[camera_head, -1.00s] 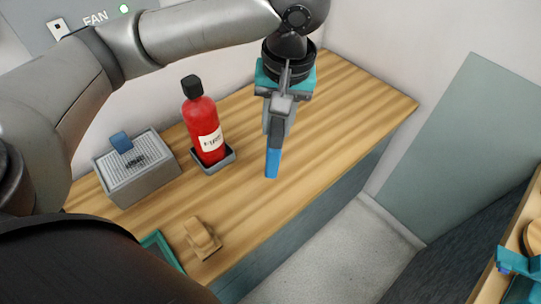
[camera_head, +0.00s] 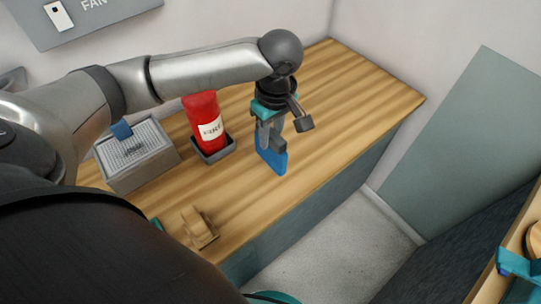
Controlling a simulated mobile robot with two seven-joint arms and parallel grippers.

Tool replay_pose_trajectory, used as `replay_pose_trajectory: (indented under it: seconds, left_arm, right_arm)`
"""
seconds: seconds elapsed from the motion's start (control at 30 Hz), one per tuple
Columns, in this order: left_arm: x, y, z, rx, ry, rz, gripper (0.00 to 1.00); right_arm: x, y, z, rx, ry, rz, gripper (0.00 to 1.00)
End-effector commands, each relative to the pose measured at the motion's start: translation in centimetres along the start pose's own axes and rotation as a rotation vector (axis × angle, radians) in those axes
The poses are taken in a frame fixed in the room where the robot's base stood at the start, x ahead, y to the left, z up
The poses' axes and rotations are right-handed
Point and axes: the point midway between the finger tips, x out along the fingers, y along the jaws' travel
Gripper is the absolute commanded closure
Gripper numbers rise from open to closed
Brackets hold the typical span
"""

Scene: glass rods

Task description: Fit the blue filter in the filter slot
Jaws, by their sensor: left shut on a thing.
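The blue filter (camera_head: 275,164) is a flat blue panel in my left gripper (camera_head: 272,140). The gripper points down and is shut on the filter's upper part, which the fingers partly hide. The filter stands about upright over the middle of the wooden counter. I cannot tell whether its lower edge touches the wood. A grey box (camera_head: 145,175) with a perforated top and a blue tab (camera_head: 121,129) stands to the left. I cannot make out a clear filter slot opening.
A red bottle (camera_head: 205,122) stands in a dark tray (camera_head: 215,155) between the box and the filter. A small wooden block piece (camera_head: 199,228) lies near the front edge of the counter (camera_head: 345,85). The counter's right part is clear. A grey FAN panel (camera_head: 45,28) is on the wall.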

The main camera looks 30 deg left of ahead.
Motion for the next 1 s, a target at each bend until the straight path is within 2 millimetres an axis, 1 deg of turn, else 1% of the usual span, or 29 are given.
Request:
replay_pose_trajectory:
  seconds: [0.03, 0.1, 0.33, 0.5, 0.57, 0.93, 0.97, 1.0]
  left_arm:
    - [1.2, 0.0, 0.1, 0.000, 0.001, -0.002, 1.00]
    - [2.0, 0.0, 0.2, 0.000, 0.001, 0.000, 1.00]
    - [3.6, 0.0, 0.3, 0.001, 0.001, -0.001, 1.00]
    - [6.3, 0.0, 0.6, 0.001, 0.000, -0.001, 1.00]
    - [6.9, 0.0, 0.7, 0.003, 0.001, -0.001, 1.00]
    - [7.1, 0.0, 0.7, 0.002, 0.000, 0.001, 1.00]
    - [7.2, 0.0, 0.7, 0.002, 0.001, 0.001, 0.70]
    - [7.2, 0.1, 0.7, 0.002, 0.001, 0.002, 0.65]
  right_arm:
    - [0.5, 0.0, -0.1, 0.000, 0.001, 0.000, 0.50]
    - [0.7, 0.0, -0.1, 0.000, 0.002, 0.000, 0.50]
    - [1.1, 0.0, -0.2, -0.001, 0.004, 0.000, 0.50]
    - [1.9, 0.0, -0.1, -0.001, 0.004, 0.001, 0.50]
    - [2.1, 0.0, -0.1, -0.001, 0.005, 0.001, 0.50]
    - [1.8, 0.1, -0.2, 0.000, 0.005, 0.001, 0.50]
    - [1.8, 0.1, -0.2, 0.000, 0.006, 0.001, 0.50]
    - [1.8, 0.1, -0.2, 0.000, 0.006, 0.001, 0.50]
